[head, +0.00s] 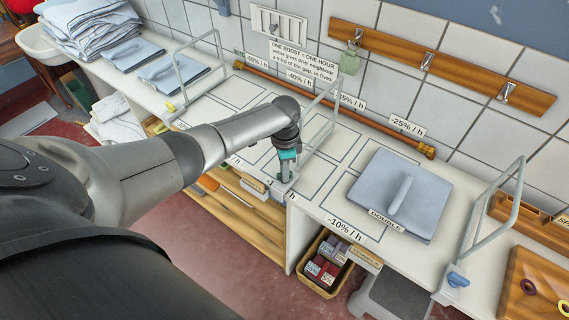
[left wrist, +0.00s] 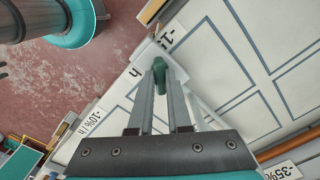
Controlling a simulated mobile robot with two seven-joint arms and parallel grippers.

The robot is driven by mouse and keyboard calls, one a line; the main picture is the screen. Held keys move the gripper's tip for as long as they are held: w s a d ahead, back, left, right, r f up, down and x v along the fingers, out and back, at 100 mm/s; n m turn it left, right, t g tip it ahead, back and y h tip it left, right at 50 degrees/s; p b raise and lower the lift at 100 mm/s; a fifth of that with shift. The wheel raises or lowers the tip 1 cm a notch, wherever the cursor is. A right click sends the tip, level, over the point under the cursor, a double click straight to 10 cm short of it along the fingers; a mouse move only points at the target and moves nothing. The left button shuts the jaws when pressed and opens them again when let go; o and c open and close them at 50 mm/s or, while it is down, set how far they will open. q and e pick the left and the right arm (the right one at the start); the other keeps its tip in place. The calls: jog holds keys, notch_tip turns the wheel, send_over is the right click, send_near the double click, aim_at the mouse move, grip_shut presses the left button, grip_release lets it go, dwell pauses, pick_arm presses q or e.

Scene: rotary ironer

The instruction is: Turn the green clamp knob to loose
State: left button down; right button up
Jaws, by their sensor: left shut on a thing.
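The green clamp knob (left wrist: 160,72) shows between the fingertips of my left gripper (left wrist: 160,88) in the left wrist view. My left gripper is shut on it. In the head view my left gripper (head: 286,176) points down at the front edge of the white counter, at the foot of the middle grey rail frame (head: 322,118). The knob is mostly hidden there by the fingers. I cannot tell its turn angle or whether the clamp is tight. My right gripper is in neither view.
A yellow knob (head: 170,106) and a blue knob (head: 458,279) sit at the feet of the other rail frames. A folded blue cloth (head: 431,190) marked DOUBLE lies right of my gripper. A box of small blocks (head: 325,265) stands below the counter.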

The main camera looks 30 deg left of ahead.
pick_arm(q)
jog(key=n+p, duration=0.2)
jog(key=n, duration=0.1)
jog(key=shift+r+n, duration=0.1)
jog(key=shift+n, duration=0.3)
jog(key=shift+n+p, duration=0.9)
jog(key=shift+n, duration=1.3)
jog(key=c, duration=0.9)
grip_release()
jog(key=shift+o, duration=0.2)
notch_tip(320, 180, up, 8)
jog(key=p, duration=0.3)
notch_tip(320, 180, up, 7)
